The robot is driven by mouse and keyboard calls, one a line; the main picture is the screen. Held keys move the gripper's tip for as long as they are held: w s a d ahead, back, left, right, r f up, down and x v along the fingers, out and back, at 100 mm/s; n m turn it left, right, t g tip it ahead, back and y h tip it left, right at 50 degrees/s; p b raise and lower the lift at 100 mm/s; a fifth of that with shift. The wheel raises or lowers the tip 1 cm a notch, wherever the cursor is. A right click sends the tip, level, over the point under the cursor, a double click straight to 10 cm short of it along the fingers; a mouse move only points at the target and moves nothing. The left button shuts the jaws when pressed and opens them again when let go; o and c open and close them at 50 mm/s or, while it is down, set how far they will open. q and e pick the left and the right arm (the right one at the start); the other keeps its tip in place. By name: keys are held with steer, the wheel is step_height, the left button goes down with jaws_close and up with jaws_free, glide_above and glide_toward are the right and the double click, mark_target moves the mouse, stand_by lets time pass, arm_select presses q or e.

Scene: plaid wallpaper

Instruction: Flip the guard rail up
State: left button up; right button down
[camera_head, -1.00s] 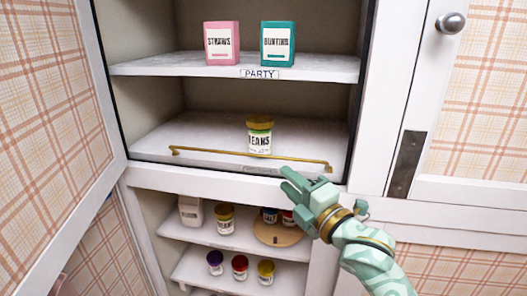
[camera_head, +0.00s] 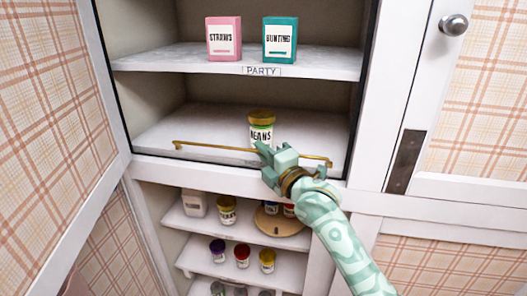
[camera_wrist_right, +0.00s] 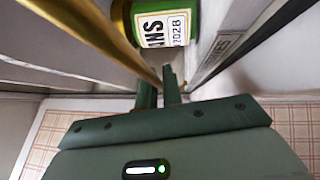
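The guard rail (camera_head: 215,148) is a thin brass bar along the front edge of the middle shelf. It is low, near the shelf surface, with bent ends. In the right wrist view the rail (camera_wrist_right: 103,28) runs from the upper left down to the fingertips. My right gripper (camera_head: 268,153) is at the rail's middle, in front of the beans jar, and hides part of the rail. In the wrist view its fingers (camera_wrist_right: 159,88) stand slightly apart at the rail; whether they touch it is unclear. My left gripper is not in view.
A beans jar (camera_head: 261,128) stands just behind the rail. The shelf above holds a pink straws box (camera_head: 223,38) and a teal bunting box (camera_head: 279,40). Lower shelves hold several jars. An open plaid door (camera_head: 50,110) is at left; a closed door is at right.

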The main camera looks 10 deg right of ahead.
steer(key=shift+w+r+m+g, duration=0.2)
steer(key=shift+r+m+g, duration=0.1)
steer(key=shift+r, duration=0.05)
steer(key=shift+w+d+r+m+g+h, duration=0.3)
steer(key=shift+w+m+g+h, duration=0.2)
steer(key=shift+m+g, duration=0.25)
steer(key=shift+w+d+m+g, duration=0.1)
steer(key=shift+w+m+g, duration=0.35)
steer(key=shift+m+g, duration=0.4)
steer(key=c, duration=1.5)
jaws_free()
steer(key=shift+c, duration=0.2)
steer(key=shift+s, duration=0.1)
steer(key=b+v, duration=0.2)
steer(key=v, duration=1.4)
steer(key=shift+s+b, duration=0.2)
steer(key=shift+b, duration=0.15)
